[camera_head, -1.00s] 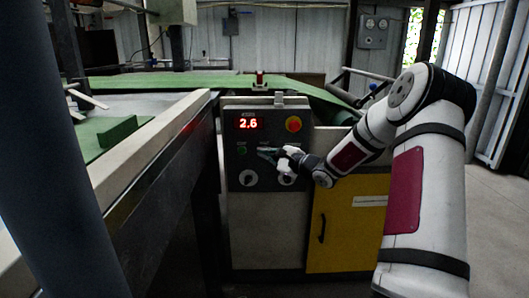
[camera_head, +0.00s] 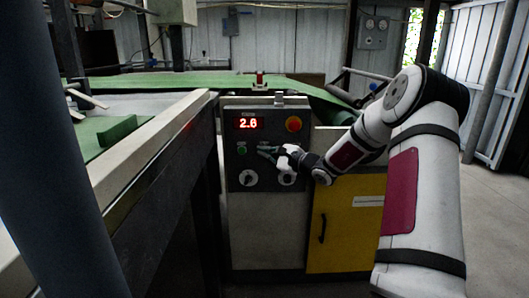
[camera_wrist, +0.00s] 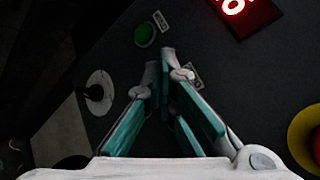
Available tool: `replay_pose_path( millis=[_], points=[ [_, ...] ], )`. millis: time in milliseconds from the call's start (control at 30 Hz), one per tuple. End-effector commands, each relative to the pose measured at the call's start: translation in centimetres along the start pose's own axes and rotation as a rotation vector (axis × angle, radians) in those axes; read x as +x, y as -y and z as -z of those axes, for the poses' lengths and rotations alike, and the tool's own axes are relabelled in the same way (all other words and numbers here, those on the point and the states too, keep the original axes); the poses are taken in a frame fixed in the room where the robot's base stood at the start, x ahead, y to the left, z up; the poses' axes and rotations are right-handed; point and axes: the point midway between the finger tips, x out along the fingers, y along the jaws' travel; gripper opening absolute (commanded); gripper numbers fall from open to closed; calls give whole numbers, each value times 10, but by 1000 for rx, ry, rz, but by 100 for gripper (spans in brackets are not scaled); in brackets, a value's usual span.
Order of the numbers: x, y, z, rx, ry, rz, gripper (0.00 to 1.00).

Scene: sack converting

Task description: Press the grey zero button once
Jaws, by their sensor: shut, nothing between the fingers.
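The control panel (camera_head: 268,118) stands ahead, with a red digit display (camera_head: 248,123) reading what looks like 2.0; its last digit is blurred. The green button (camera_head: 242,150) is left of my gripper (camera_head: 263,150). In the wrist view the green button (camera_wrist: 145,35) is clear of the fingers. My gripper (camera_wrist: 166,75) is shut and empty, its tips at the panel face beside a small white label (camera_wrist: 192,76). The grey zero button is not clearly seen; the fingertips cover the spot beside that label. I cannot tell whether they touch it.
A red stop button on a yellow base (camera_head: 293,124) is at the panel's upper right. A yellow cabinet door (camera_head: 340,225) is lower right. A conveyor frame (camera_head: 150,165) borders the panel's left.

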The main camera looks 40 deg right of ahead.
Motion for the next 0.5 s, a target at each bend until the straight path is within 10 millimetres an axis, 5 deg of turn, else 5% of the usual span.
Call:
replay_pose_path(
  millis=[500],
  points=[
    [4,3,3,1,0,0,0]
  ],
)
